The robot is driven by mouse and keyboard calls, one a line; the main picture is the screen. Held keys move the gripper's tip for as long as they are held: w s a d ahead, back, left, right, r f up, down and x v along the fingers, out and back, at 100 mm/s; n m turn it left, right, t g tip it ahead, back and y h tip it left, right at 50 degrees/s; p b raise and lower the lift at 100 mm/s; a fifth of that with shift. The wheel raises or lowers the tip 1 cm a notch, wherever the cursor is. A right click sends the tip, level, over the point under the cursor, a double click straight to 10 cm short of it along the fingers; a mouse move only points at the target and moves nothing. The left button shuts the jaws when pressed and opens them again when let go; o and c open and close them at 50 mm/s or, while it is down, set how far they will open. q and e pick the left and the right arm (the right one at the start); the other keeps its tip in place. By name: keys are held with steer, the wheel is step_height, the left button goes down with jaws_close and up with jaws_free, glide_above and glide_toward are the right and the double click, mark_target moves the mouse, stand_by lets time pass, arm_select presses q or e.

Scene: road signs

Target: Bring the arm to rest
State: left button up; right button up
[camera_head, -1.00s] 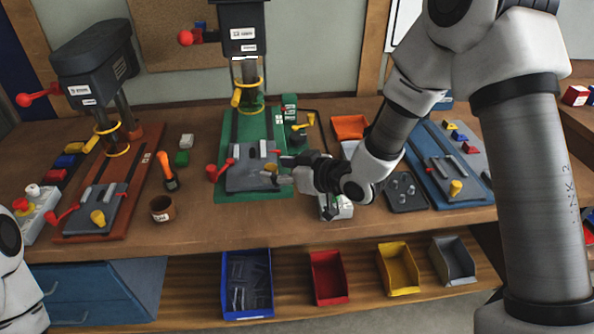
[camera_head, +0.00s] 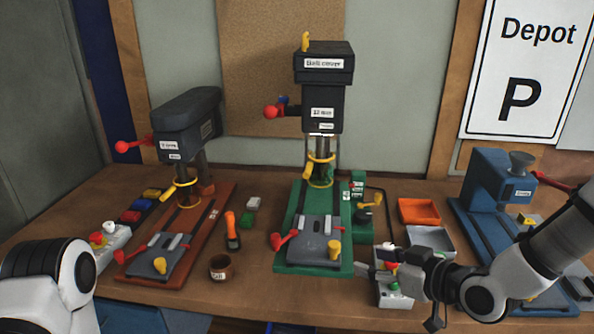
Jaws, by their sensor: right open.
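My right gripper (camera_head: 372,274) is open and points left, with nothing seen between its fingers. It is at the right edge of the green drill press base (camera_head: 310,269), in front of a small grey control box (camera_head: 397,301) with coloured buttons, and partly hides that box. I cannot tell whether it touches the box. The grey vise (camera_head: 314,236) with a red handle and a yellow knob stands on the green base, left of the gripper and apart from it. A white link of my left arm shows at the lower left; its gripper is out of view.
A second drill press (camera_head: 187,130) on a brown base stands at the left. An orange tray (camera_head: 419,211), a grey tray (camera_head: 430,239) and a blue machine (camera_head: 492,185) are at the right.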

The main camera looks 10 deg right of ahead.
steer(key=s+a+f+g+h, duration=0.1)
steer(key=s+f+g, duration=0.3)
steer(key=f, duration=0.5)
steer(key=s+f+m+g+h, duration=0.1)
steer(key=s+f+g, duration=0.1)
steer(key=s+f, duration=0.6)
steer(key=s+a+f+g+h, duration=0.1)
steer(key=s+f+g, duration=0.15)
steer(key=f, duration=0.85)
steer(key=s+d+f+m+g+h, duration=0.3)
steer(key=s+f, duration=0.4)
steer(key=s, duration=0.4)
steer(key=shift+d+m+b, duration=0.4)
steer(key=shift+d+m, duration=0.2)
steer(key=shift+m, duration=0.6)
steer(key=shift+w, duration=0.1)
